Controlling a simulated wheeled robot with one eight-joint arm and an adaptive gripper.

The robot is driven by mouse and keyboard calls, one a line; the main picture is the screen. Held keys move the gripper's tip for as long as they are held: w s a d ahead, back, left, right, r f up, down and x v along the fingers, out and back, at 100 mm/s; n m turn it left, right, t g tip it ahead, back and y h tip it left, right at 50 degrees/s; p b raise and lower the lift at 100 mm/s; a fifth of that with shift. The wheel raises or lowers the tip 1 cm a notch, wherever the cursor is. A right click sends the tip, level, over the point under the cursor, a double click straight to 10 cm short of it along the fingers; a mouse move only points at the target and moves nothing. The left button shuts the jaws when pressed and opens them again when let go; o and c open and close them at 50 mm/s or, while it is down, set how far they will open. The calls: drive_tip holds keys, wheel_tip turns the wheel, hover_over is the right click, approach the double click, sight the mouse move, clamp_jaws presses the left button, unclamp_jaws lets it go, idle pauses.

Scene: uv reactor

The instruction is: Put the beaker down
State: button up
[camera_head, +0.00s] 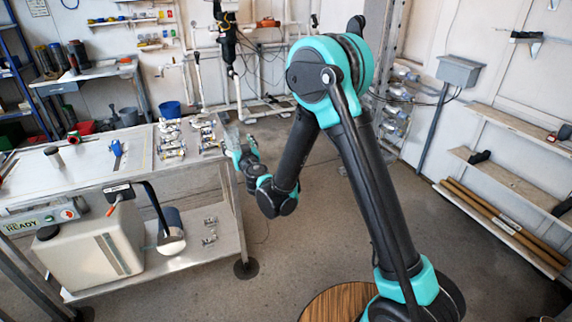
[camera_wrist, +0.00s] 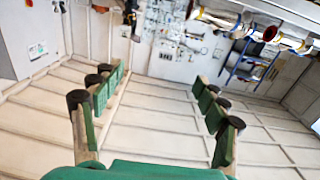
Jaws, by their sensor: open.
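No beaker can be made out for sure in either view. In the head view, my gripper (camera_head: 237,148) is beside the right end of the white-topped bench (camera_head: 92,176), small and partly hidden by my own wrist. A pale greyish shape (camera_head: 229,133) shows just beyond it; I cannot tell what it is. In the wrist view, the green and black fingers of my gripper (camera_wrist: 155,100) are wide apart, with nothing between them.
Several metal fittings (camera_head: 172,140) stand near the bench's right end. A blue-handled tool (camera_head: 116,149) lies farther left. A white tank (camera_head: 92,250) is on the lower shelf. Floor right of the bench is clear.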

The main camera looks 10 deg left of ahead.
drive_tip(key=w+d+r+m+g+h, duration=0.15)
drive_tip(key=d+m+h, duration=0.65)
drive_tip(key=d, duration=2.4)
drive_tip(key=s+d+f+g+h, duration=0.1)
drive_tip(key=s+d+f+g, duration=0.1)
drive_tip(key=s+d, duration=0.4)
drive_tip(key=s+d+f+g+h, duration=0.1)
drive_tip(key=s+d+f+g, duration=0.2)
drive_tip(key=s+d, duration=0.3)
drive_tip(key=s+d+f+n+g+h, duration=0.1)
drive_tip(key=s+d+f+g, duration=0.2)
drive_tip(key=s+d, duration=0.3)
drive_tip(key=s+f, duration=0.1)
drive_tip(key=s, duration=0.3)
drive_tip(key=shift+d, duration=0.2)
drive_tip(key=shift+o, duration=0.2)
drive_tip(key=s+f+g+y, duration=0.1)
drive_tip(key=s+f, duration=0.1)
drive_tip(key=s, duration=0.5)
drive_tip(key=shift+a+f+n+y, duration=0.3)
drive_tip(key=shift+a, duration=0.1)
drive_tip(key=shift+s+a+f+g, duration=0.1)
drive_tip(key=shift+s+a+g, duration=0.1)
drive_tip(key=shift+s+g, duration=0.2)
